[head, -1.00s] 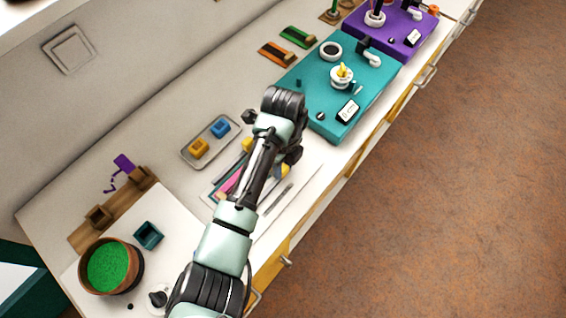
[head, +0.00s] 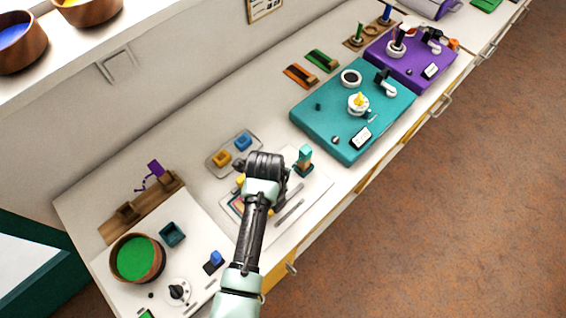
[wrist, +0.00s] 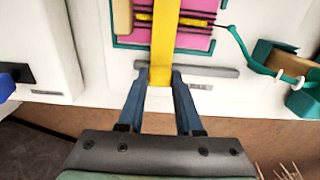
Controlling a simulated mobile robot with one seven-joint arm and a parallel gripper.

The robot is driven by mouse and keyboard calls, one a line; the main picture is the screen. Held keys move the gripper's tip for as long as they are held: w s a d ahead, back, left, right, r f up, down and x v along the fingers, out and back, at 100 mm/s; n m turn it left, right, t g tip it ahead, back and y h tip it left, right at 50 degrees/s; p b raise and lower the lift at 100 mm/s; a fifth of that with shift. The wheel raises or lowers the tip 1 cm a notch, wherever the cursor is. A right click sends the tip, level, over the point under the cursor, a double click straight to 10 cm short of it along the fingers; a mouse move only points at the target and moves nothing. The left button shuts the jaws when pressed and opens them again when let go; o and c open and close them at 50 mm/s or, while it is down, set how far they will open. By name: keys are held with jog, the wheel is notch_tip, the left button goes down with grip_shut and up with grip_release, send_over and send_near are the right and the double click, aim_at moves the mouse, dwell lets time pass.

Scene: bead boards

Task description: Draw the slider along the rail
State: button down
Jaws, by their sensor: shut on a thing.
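A yellow bar (wrist: 163,35), which looks like the slider, runs over a pink board (wrist: 197,40) in the wrist view. Thin dark rods (wrist: 192,18), apparently the rail, cross the board beneath or beside it. A teal edging frames the board. My gripper (wrist: 162,76) is shut on the near end of the yellow bar, one finger on each side. In the head view the pink board (head: 236,206) shows only partly, and my wrist hides the fingers and most of the bar.
Grey bars (head: 290,212) lie right of the board. A teal stand (head: 304,162) is close by on the right. A tray (head: 215,168) with yellow and blue cups is behind. A bowl (head: 160,262) of green beads stands left. The teal box (head: 330,140) is farther right.

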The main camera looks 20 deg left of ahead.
jog(key=shift+s+a, duration=0.3)
jog(key=shift+s, duration=0.2)
jog(key=c, duration=0.6)
grip_release()
jog(key=shift+s, duration=0.15)
jog(key=shift+o, duration=0.2)
jog(key=shift+r, duration=0.6)
notch_tip(320, 180, up, 12)
jog(key=shift+f, duration=0.1)
